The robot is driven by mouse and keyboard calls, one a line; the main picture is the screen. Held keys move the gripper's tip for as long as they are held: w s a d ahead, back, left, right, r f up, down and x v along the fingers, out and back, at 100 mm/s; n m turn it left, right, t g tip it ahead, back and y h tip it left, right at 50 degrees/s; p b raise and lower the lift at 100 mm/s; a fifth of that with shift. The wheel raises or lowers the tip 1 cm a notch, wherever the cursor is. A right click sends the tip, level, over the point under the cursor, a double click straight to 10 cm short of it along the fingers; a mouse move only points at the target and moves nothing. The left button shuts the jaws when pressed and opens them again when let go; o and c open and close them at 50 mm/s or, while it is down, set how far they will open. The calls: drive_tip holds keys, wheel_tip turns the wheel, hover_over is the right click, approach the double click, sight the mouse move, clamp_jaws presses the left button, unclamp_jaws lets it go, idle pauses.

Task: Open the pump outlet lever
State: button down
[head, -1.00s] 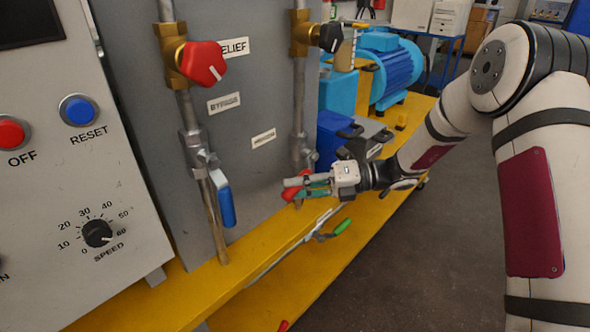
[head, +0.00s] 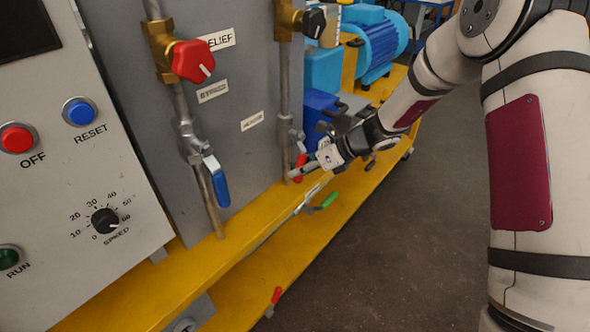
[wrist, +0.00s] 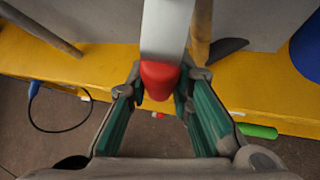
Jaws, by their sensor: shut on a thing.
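A lever with a red grip (head: 300,164) hangs from the valve on the right-hand vertical pipe, below a label (head: 252,121) too blurred to read. In the wrist view its flat metal arm comes down from the top and ends in the red grip (wrist: 160,78), between my finger pads. My gripper (head: 308,168) reaches in from the right, low in front of the grey panel. Its green-padded fingers (wrist: 166,100) are shut on the red grip. My fingers partly hide the lever in the head view.
A blue-handled lever (head: 216,181) hangs on the left pipe, under a red knob (head: 193,62). A green-handled lever (head: 329,200) lies low by the yellow frame (head: 255,222). A blue pump motor (head: 378,42) stands behind. Floor at right is clear.

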drive_tip(key=shift+w+d+f+n+t+h+b, duration=0.2)
drive_tip(key=shift+w+d+n+t+h+b, duration=0.4)
drive_tip(key=shift+w+d+t+h+b, duration=0.4)
drive_tip(key=shift+a, duration=0.1)
drive_tip(key=c, duration=1.4)
unclamp_jaws()
drive_tip(key=shift+w, duration=0.1)
drive_tip(key=shift+r, duration=0.15)
drive_tip(key=v, duration=1.1)
drive_tip(key=shift+s+d+r, duration=0.2)
drive_tip(key=shift+s+d, duration=0.05)
drive_tip(key=shift+d, duration=0.05)
